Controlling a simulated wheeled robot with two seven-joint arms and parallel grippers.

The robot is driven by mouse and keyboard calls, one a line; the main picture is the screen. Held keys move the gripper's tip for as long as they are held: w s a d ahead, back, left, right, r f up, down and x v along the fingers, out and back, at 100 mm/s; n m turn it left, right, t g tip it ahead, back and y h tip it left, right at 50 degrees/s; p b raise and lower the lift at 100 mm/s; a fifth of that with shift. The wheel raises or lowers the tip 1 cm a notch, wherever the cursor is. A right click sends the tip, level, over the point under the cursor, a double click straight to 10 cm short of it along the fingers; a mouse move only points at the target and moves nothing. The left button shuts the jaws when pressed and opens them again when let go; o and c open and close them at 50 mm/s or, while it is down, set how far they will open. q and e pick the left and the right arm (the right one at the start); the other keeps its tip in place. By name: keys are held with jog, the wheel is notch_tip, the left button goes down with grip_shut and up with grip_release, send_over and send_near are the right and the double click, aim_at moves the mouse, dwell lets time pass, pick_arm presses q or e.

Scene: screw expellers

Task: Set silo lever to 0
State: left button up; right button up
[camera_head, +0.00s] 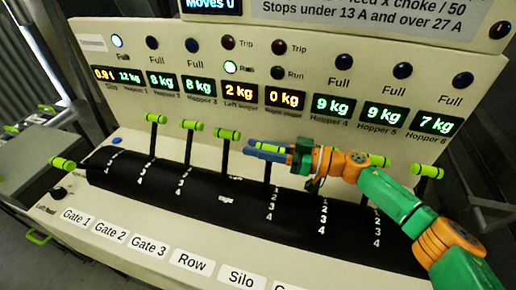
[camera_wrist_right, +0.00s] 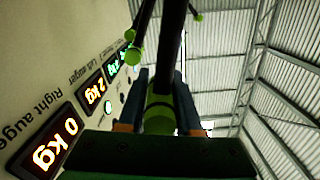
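The silo lever is a dark stalk (camera_head: 267,172) with a lime-green grip, in the slot that lines up with the "Silo" label (camera_head: 242,278). It stands near the far end of its slot, with the marks 1 to 4 visible on the near side; a 0 mark is not visible. My right gripper (camera_head: 268,149) comes from the right with its blue fingers closed around the lever's grip. In the right wrist view the lime grip (camera_wrist_right: 160,112) sits between the fingers with no clear gap. My left gripper is in neither view.
The Row lever (camera_head: 228,133) stands close on the left, with two more green-gripped levers beyond. Another lever (camera_head: 62,164) leans forward at far left. Two levers (camera_head: 428,171) are at the right, near my arm. The display panel (camera_head: 300,60) rises behind the levers.

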jog(key=o, duration=0.3)
jog(key=b+v, duration=0.2)
jog(key=v, duration=0.4)
jog(key=shift+d+f, duration=0.15)
jog(key=shift+d, duration=0.25)
jog(key=shift+s+d, duration=0.15)
